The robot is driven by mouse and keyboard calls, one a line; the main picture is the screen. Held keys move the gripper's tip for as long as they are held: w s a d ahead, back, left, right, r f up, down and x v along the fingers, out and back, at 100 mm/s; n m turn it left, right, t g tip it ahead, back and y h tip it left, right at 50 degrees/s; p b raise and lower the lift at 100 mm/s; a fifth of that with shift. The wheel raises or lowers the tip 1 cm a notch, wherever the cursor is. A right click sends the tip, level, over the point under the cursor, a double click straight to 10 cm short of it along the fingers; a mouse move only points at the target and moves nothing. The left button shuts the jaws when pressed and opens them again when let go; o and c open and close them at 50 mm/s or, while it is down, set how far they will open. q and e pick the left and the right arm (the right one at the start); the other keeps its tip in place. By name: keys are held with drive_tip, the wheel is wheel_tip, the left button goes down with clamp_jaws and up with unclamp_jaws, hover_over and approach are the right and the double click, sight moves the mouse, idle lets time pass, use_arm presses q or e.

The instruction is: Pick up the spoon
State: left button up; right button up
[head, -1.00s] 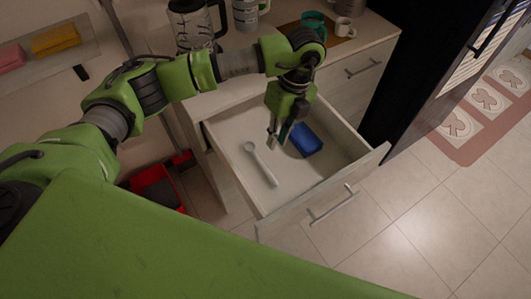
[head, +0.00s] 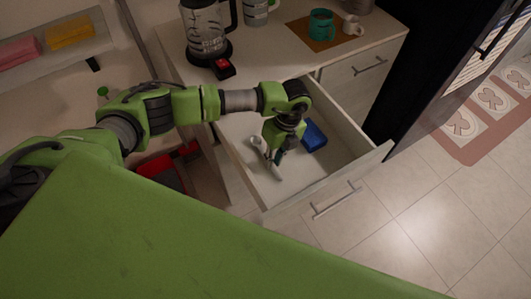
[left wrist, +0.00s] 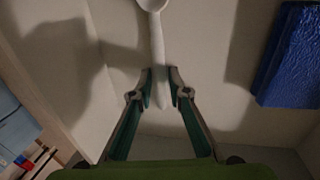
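The white spoon (head: 256,142) lies in the open drawer, its bowl toward the cabinet and its handle partly hidden by my left gripper (head: 274,160). In the left wrist view the handle of the spoon (left wrist: 157,45) runs down between the two fingertips of my left gripper (left wrist: 160,82), one on each side. The fingertips are very near the handle; I cannot tell whether they touch it. My right gripper is not in view.
A blue block (head: 314,136) lies in the drawer (head: 300,185) right of my gripper; it also shows in the left wrist view (left wrist: 291,58). The drawer walls stand around both. On the counter are a coffee maker (head: 205,30) and a teal mug (head: 321,24).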

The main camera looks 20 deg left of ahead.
use_arm(q)
drive_tip(key=shift+c, duration=0.7)
clamp_jaws()
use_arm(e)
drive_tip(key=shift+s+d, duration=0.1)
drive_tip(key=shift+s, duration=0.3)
